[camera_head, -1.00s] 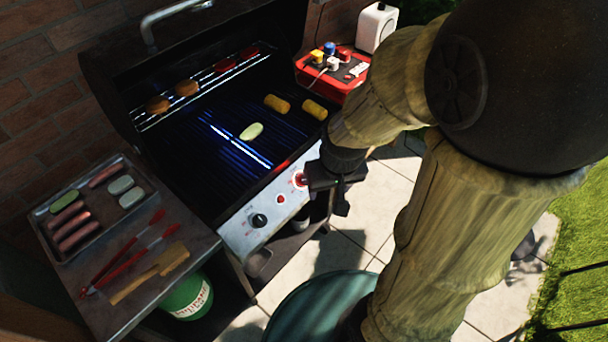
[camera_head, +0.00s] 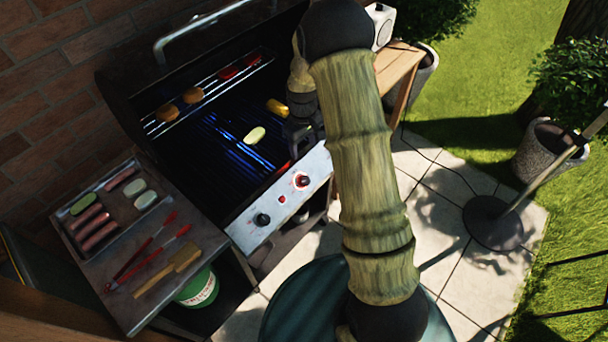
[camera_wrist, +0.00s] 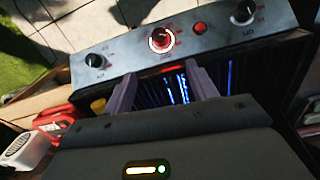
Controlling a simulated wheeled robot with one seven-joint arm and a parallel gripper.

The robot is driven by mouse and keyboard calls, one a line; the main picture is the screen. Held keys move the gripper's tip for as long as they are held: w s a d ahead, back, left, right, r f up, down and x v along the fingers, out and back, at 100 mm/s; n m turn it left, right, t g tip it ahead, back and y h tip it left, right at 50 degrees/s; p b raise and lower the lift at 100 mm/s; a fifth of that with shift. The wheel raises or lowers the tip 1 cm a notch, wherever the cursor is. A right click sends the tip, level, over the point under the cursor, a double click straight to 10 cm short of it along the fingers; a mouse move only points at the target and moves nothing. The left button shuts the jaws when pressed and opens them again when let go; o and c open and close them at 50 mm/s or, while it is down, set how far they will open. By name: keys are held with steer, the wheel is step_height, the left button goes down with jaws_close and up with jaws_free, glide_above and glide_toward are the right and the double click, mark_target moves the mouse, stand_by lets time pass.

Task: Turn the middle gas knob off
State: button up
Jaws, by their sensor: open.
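The middle gas knob (camera_head: 302,181) is on the grill's sloped front panel (camera_head: 244,234), with a glowing red ring around it. It also shows in the wrist view (camera_wrist: 160,39), lit ring and all, between two dark unlit knobs, one to its left (camera_wrist: 95,60) and one to its right (camera_wrist: 243,12). My gripper (camera_wrist: 161,70) is open and empty, its two fingers pointing towards the middle knob, one on each side of its line. The fingertips look short of the knob. In the head view my gripper (camera_head: 302,132) is over the grill's right end, and my arm hides the panel's right part.
A red button (camera_wrist: 200,27) is beside the middle knob. The hot grate (camera_head: 225,150) glows below, with a squash slice (camera_head: 255,135) and corn (camera_head: 278,106) on it. A side table at left holds a food tray (camera_head: 143,215) and red tongs (camera_head: 150,265).

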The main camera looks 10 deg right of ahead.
mark_target(304, 178)
steer(key=shift+f, duration=0.1)
step_height(304, 178, down, 17)
steer(key=p, duration=0.5)
steer(key=shift+w+d+f, duration=0.1)
steer(key=shift+d, duration=0.05)
stand_by(0.4)
steer(key=c, duration=1)
